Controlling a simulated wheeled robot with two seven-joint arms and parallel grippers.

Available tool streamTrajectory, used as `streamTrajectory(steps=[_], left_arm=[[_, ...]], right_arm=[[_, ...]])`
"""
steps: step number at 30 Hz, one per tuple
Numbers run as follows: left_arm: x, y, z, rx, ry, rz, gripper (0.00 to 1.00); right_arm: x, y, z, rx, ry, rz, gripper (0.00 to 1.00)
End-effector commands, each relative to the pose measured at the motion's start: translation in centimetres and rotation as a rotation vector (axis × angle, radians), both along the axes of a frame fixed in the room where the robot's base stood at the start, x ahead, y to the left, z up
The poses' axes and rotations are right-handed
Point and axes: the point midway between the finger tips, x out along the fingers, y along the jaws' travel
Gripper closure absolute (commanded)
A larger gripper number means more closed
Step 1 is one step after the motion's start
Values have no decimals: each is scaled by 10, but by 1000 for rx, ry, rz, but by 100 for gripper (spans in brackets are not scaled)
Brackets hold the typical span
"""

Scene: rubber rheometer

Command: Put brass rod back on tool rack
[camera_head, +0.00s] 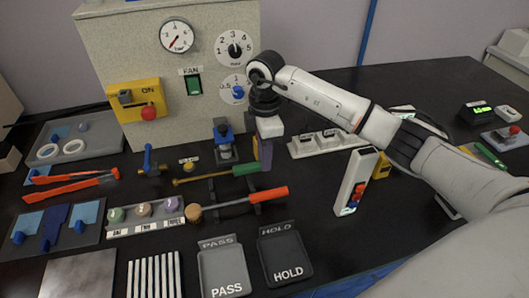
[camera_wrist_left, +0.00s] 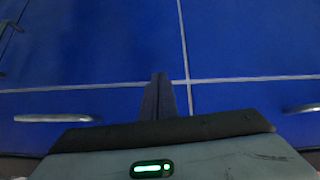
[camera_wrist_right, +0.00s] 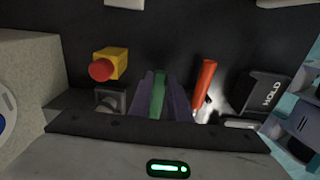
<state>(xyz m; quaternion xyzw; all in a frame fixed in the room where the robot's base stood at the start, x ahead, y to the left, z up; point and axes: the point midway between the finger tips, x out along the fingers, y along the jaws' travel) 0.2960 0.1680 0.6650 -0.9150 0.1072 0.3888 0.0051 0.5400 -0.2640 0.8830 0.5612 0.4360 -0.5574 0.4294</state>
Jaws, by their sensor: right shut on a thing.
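The brass rod (camera_head: 205,178) has a green handle (camera_head: 246,169) and lies level, its thin brass shaft pointing left. My right gripper (camera_head: 264,160) is shut on the green handle near its right end. The right wrist view shows the green handle (camera_wrist_right: 158,96) between the purple fingers. The black tool rack (camera_head: 213,190) is under and just in front of the shaft; I cannot tell whether the rod touches it. An orange-handled tool (camera_head: 262,195) with a round tan head lies across the front of the rack. My left gripper (camera_wrist_left: 160,95) shows only in the left wrist view, fingers together, before blue cabinet doors.
A grey machine (camera_head: 160,75) with dials and a red button (camera_head: 148,113) stands behind. A blue-topped fixture (camera_head: 223,140) stands behind the rod. PASS (camera_head: 222,262) and HOLD (camera_head: 284,252) trays lie in front. A white upright device (camera_head: 352,185) stands to the right.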

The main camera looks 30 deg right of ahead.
Motion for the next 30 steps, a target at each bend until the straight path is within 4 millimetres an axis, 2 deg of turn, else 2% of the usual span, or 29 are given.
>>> streamTrajectory(steps=[10, 11, 14, 20, 27, 30], left_arm=[[2, 0, 0, 0, -5, 0, 100], [2, 0, 0, 0, -5, 0, 100], [2, 0, 0, 0, -5, 0, 100], [1, 0, -1, -1, -3, 0, 100], [-1, 0, -2, 0, 1, 1, 100], [-1, 0, -2, 0, 1, 1, 100]], right_arm=[[0, 0, -3, 1, -1, 1, 100], [0, 0, -3, 1, -1, 1, 78], [0, 0, -3, 1, -1, 0, 62], [0, 0, -3, 1, -1, 0, 62], [0, 0, -4, 0, 0, 0, 23], [0, 0, -4, 0, 0, 0, 22]])
